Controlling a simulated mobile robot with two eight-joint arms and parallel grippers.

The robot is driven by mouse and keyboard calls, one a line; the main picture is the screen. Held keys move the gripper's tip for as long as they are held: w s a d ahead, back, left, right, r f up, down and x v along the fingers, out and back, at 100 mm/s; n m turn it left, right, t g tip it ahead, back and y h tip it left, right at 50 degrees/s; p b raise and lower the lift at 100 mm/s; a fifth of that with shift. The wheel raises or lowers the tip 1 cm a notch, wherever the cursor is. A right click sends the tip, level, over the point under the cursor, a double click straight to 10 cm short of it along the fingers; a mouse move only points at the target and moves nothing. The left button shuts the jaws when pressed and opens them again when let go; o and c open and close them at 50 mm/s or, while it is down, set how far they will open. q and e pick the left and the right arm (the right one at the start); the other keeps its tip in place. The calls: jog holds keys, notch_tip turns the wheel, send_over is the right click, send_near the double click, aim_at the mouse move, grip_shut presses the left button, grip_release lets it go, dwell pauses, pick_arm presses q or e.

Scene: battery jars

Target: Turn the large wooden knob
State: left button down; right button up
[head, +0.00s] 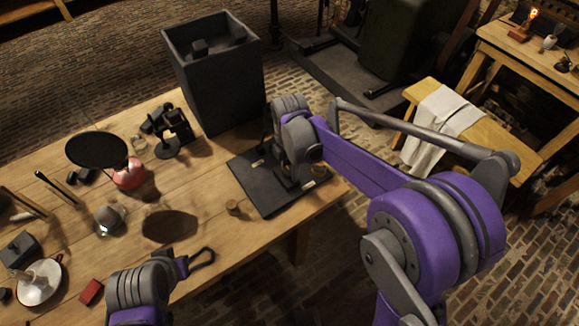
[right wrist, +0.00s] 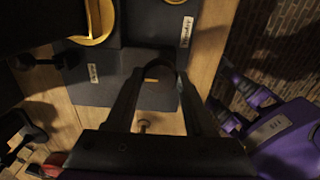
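In the head view, a dark board (head: 250,193) with small pale labels lies at the table's right end. My right gripper (head: 288,180) points down over it, its fingers largely hidden by my wrist. In the right wrist view, the fingers of my right gripper (right wrist: 160,78) stand apart on either side of a brownish round piece (right wrist: 158,74), perhaps the wooden knob. I cannot tell whether they touch it. My left gripper (head: 201,259) is over the table's front edge, away from the board. Its fingers form a dark loop, and nothing shows in it.
A tall dark open box (head: 215,80) stands behind the board. A black disc (head: 96,149), a red round object (head: 130,177) and a red block (head: 91,292) are farther left. A brass ring (right wrist: 95,22) shows in the right wrist view.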

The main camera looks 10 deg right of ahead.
grip_shut()
jog(key=shift+m, duration=0.4)
